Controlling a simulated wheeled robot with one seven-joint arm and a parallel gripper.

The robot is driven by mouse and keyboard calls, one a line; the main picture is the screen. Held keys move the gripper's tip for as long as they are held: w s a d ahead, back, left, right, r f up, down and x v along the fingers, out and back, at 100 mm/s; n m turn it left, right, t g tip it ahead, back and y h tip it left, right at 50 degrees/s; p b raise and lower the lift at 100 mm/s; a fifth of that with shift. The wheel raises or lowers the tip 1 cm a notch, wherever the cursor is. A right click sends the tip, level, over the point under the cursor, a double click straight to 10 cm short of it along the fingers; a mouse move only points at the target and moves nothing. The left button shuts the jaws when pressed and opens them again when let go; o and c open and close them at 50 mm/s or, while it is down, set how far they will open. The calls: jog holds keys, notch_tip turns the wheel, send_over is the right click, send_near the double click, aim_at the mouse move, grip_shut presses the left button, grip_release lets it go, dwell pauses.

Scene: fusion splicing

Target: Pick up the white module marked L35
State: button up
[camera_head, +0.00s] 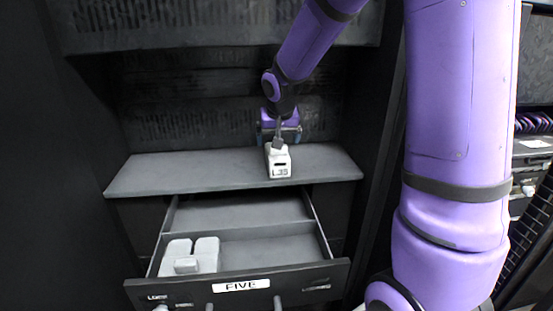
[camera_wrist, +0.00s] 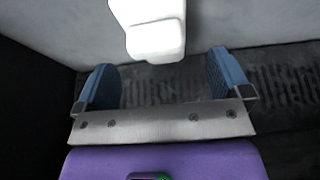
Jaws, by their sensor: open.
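The white module marked L35 (camera_head: 279,162) sits on the grey shelf (camera_head: 140,176) above the open drawer, its marked face toward the head camera. My gripper (camera_head: 279,134) is at the back end of the module in the head view, partly hidden behind my wrist. In the wrist view the module (camera_wrist: 152,30) shows at the top centre as a plain white block. The gripper's two blue fingers (camera_wrist: 168,82) stand wide apart, with nothing between them. The module's near end lies just beyond the fingers, apart from both.
An open drawer labelled FIVE (camera_head: 240,285) is below the shelf and holds white modules (camera_head: 190,256) at its left; its right part is empty. A dark ribbed back wall (camera_head: 190,125) stands close behind my gripper. The shelf is clear on both sides of the module.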

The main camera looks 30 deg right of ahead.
jog(key=x, duration=0.5)
jog(key=c, duration=1.1)
jog(key=shift+r, duration=0.15)
